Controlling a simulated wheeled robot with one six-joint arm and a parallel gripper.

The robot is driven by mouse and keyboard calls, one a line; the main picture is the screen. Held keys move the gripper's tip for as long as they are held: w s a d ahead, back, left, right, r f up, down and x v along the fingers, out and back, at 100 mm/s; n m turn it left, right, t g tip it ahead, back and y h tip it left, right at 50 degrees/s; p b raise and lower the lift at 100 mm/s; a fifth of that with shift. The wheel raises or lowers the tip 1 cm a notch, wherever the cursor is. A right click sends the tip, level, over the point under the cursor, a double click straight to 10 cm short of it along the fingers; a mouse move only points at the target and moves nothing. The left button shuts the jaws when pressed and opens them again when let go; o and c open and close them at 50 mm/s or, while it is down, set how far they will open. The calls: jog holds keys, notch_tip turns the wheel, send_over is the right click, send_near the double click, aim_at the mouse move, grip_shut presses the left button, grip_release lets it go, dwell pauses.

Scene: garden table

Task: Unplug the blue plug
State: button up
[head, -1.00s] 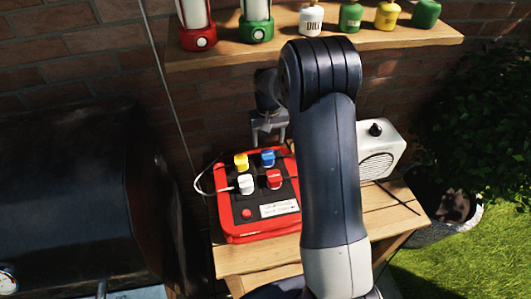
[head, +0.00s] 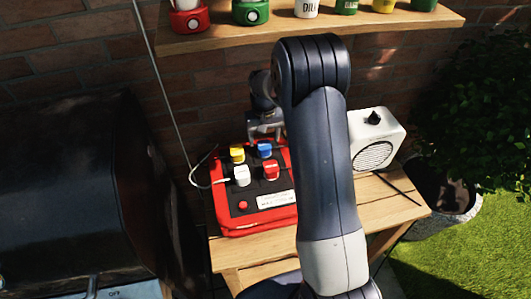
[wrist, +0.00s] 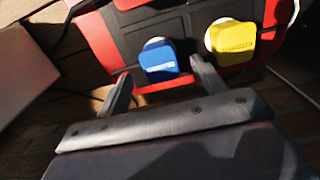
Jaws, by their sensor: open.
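The blue plug (head: 264,150) sits in the back right socket of a red and black power box (head: 282,214) on the wooden table. In the wrist view the blue plug (wrist: 159,60) shows just beyond my open gripper (wrist: 158,78), roughly between the two fingertips. My gripper also shows in the head view (head: 265,132), just behind and above the blue plug. The jaws are empty, and I cannot tell whether a finger touches the plug. The yellow plug (wrist: 231,42) is close beside the right finger in the wrist view.
A white plug (head: 241,176) and a red plug (head: 271,172) sit in the front sockets. A white radio (head: 376,138) stands right of the box. A shelf (head: 290,30) with lanterns and canisters hangs above. A black grill (head: 65,190) is at left.

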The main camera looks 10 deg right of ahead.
aim_at(264, 144)
notch_tip(264, 144, down, 4)
jog(key=shift+f+b, duration=0.25)
jog(key=shift+b, duration=0.9)
jog(key=shift+c, duration=0.2)
jog(key=c, duration=1.3)
jog(key=shift+r+p, duration=1.9)
jog(key=shift+r, duration=1.2)
jog(key=shift+c, duration=0.2)
